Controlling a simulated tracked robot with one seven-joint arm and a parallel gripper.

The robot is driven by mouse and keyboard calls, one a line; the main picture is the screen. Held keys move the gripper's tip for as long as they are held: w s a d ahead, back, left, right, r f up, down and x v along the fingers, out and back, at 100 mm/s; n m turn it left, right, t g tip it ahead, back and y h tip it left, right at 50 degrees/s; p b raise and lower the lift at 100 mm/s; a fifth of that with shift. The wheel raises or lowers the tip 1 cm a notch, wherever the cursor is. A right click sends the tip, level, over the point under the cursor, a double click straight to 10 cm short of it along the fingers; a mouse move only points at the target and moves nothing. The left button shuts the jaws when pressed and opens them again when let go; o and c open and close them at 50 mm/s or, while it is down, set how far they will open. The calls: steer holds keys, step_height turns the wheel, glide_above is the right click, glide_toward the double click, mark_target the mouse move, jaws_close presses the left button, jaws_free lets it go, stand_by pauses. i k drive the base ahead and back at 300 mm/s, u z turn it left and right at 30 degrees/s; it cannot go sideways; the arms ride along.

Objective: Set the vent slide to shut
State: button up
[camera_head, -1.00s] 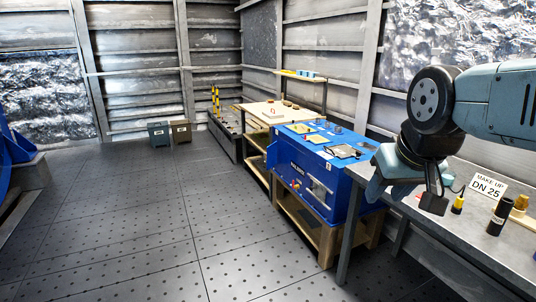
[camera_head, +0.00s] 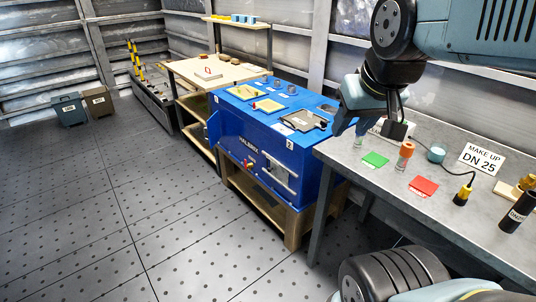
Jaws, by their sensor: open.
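The blue machine box (camera_head: 228,133) stands on a wooden stand at the middle of the view. A silvery plate (camera_head: 279,178) on its front face, towards the right, may be the vent slide. It is too small to tell which way it is set.
A wooden workbench (camera_head: 215,72) stands behind the box.

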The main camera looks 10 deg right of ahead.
mark_target(280, 173)
steer(key=z, duration=0.1)
steer(key=i, duration=1.2)
steer(key=z, duration=0.05)
